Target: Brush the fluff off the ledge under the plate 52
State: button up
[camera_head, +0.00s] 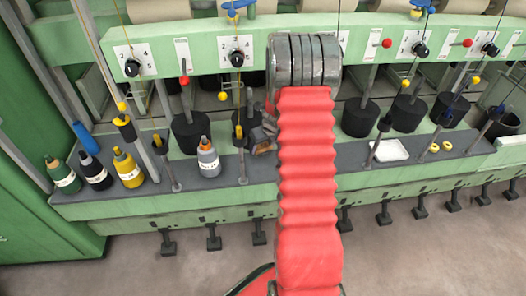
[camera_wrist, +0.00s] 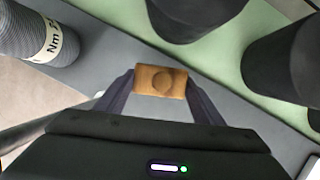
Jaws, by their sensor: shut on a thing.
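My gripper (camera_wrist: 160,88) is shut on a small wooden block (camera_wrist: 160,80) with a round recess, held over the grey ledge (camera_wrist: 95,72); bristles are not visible. In the head view my gripper (camera_head: 262,138) is partly hidden behind my red arm, just above the grey ledge (camera_head: 232,186). White number plates (camera_head: 130,60) line the green rail above, but I cannot read 52 on any of them. I cannot make out any fluff on the ledge; part of it is hidden by my arm.
A grey yarn cone (camera_head: 208,160) stands left of my gripper; it also shows in the wrist view (camera_wrist: 38,38). Green (camera_head: 63,175), black (camera_head: 95,170) and yellow (camera_head: 127,168) cones stand farther left. Black cylinders (camera_head: 360,116) line the back. A white tray (camera_head: 390,151) lies right.

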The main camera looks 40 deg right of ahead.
jog(key=shift+r, duration=1.45)
jog(key=shift+s, duration=0.1)
